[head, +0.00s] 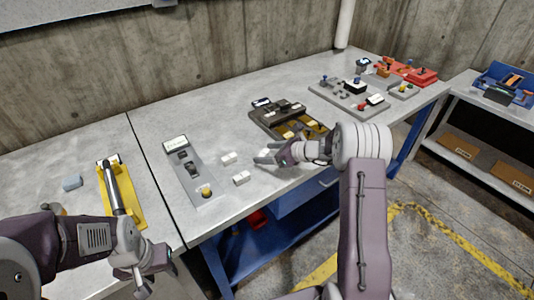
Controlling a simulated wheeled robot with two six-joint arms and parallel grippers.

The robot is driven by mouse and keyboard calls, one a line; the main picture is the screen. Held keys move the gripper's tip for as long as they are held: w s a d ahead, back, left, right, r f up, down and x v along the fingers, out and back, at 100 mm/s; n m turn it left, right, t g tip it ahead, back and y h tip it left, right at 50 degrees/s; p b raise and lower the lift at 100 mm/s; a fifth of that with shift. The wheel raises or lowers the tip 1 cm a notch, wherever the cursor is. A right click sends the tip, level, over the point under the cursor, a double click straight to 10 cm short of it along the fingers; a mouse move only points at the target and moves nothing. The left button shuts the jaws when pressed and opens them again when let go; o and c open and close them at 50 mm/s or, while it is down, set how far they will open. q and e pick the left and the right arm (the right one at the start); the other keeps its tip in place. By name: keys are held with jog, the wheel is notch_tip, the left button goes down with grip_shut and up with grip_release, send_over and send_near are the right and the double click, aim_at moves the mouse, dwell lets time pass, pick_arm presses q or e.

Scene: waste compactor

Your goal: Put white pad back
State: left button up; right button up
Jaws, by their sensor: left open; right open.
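Two small white pads lie loose on the grey table, one upper (229,158) and one lower (241,178). A dark brown fixture (262,119) stands behind them with pale pads and yellow parts in it. My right gripper (262,155) is open just right of the loose pads, low over the table and in front of the fixture. A whitish patch shows between its fingers; I cannot tell if it is another pad. My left gripper (141,286) is open at the lower left, away from the pads, over the near table edge.
A grey panel (187,165) with switches and a yellow knob lies left of the pads. A grey board (340,97) and red boxes (424,77) stand at right. The table's back middle is clear.

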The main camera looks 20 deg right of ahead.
jog(key=v, duration=1.2)
jog(key=shift+a+f, duration=0.1)
jog(key=shift+a, duration=0.05)
jog(key=s+a+f+n+g, duration=0.4)
jog(key=s+a+n, duration=0.2)
jog(key=s, duration=0.1)
jog(key=s+f+n+g+h, duration=0.2)
jog(key=s+n+h, duration=0.2)
jog(key=s+n, duration=0.4)
jog(key=s+a+f+n+g+h, duration=0.1)
jog(key=s+n+h, duration=0.3)
jog(key=s+n, duration=0.5)
jog(key=f+n, duration=0.1)
jog(key=n, duration=0.3)
jog(key=shift+a+f+g, duration=0.15)
jog(key=shift+a+g, duration=0.1)
jog(key=shift+g, duration=0.15)
notch_tip(320, 180, up, 6)
jog(key=p, duration=0.6)
jog(key=shift+s+f, duration=0.1)
